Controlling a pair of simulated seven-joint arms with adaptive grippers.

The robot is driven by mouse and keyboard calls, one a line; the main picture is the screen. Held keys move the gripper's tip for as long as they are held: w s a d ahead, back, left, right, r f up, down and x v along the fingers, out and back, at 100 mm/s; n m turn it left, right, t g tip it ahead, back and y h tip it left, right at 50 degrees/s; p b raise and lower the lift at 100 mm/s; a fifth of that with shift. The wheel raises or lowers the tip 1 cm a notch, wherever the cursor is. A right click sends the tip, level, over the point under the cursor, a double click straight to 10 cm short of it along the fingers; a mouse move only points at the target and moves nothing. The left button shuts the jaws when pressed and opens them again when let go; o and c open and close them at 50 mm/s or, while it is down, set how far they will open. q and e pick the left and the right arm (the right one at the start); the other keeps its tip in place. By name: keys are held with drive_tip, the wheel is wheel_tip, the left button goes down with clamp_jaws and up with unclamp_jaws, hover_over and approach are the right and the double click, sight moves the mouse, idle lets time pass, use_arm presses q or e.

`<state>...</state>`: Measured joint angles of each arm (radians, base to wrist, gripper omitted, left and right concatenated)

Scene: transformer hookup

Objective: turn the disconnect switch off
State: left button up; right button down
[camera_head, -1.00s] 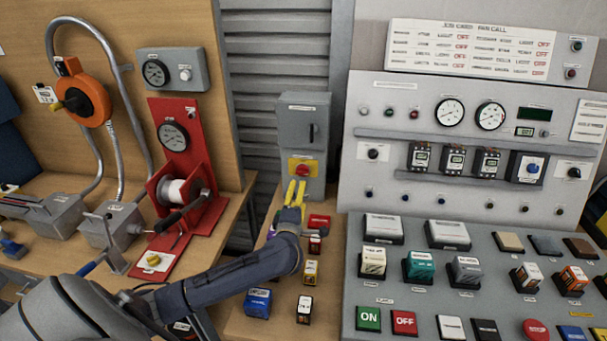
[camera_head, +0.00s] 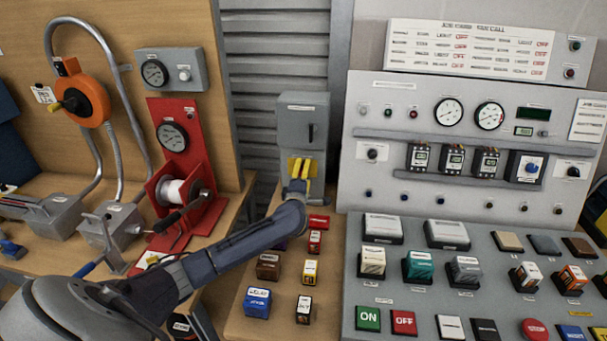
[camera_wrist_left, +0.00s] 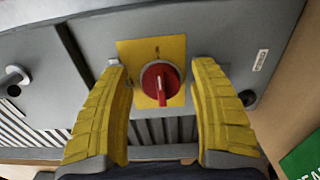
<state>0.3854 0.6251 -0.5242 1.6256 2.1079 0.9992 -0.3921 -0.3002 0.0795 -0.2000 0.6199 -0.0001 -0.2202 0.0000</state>
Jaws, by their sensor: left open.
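The disconnect switch has a red rotary knob (camera_wrist_left: 160,80) on a yellow plate (camera_wrist_left: 140,50), on the front of a grey box (camera_head: 303,128). In the left wrist view the knob's grip ridge points roughly up and down in the picture. My left gripper (camera_wrist_left: 165,88) is open, its yellow fingers on either side of the knob with a gap on both sides. In the head view the left gripper (camera_head: 299,168) is in front of the box and hides the knob. My right gripper is not in view.
Several small coloured blocks, including a blue one (camera_head: 257,302), lie on the wooden bench below my left arm. A red winch stand (camera_head: 178,150) is to the left. A grey control panel (camera_head: 400,230) with buttons and gauges is to the right.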

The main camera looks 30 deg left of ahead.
use_arm(q)
drive_tip(key=c, duration=1.2)
drive_tip(key=shift+n, duration=0.4)
drive_tip(key=n, duration=0.3)
drive_tip(key=shift+r, duration=0.15)
drive_tip(key=n, duration=0.4)
drive_tip(key=shift+a+r+n, duration=0.15)
drive_tip(key=shift+n, duration=0.15)
drive_tip(key=n, duration=0.4)
drive_tip(key=shift+s+a+r+n, duration=0.1)
drive_tip(key=shift+n, duration=0.2)
drive_tip(key=n, duration=0.4)
drive_tip(key=shift+a+n, duration=0.15)
drive_tip(key=shift+n, duration=0.15)
drive_tip(key=shift+r+n, duration=0.1)
drive_tip(key=shift+n, duration=0.2)
drive_tip(key=o, duration=1.2)
